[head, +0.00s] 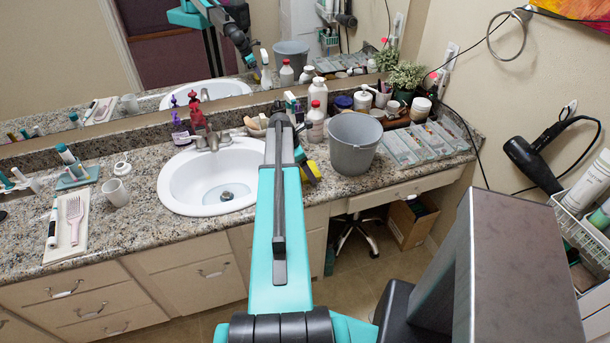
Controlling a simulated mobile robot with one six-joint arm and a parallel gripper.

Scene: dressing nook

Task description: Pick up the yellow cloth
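A small yellow patch (312,170) shows at the counter's front edge, just right of my arm, between the sink and the grey bin. It may be the yellow cloth, but most of it is hidden behind my arm and a dark part, so I cannot tell its shape. My arm reaches forward over the counter, right of the sink. The fingers of my gripper are hidden by the arm, and the arm's reflection in the mirror is too small to show whether they are open or shut.
The white sink (205,195) lies left of my arm. The grey bin (353,142), white bottles (317,112) and clear organisers (425,143) crowd the right counter. A white cup (115,191) and a tray with a brush (73,220) are at left. The mirror backs the counter.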

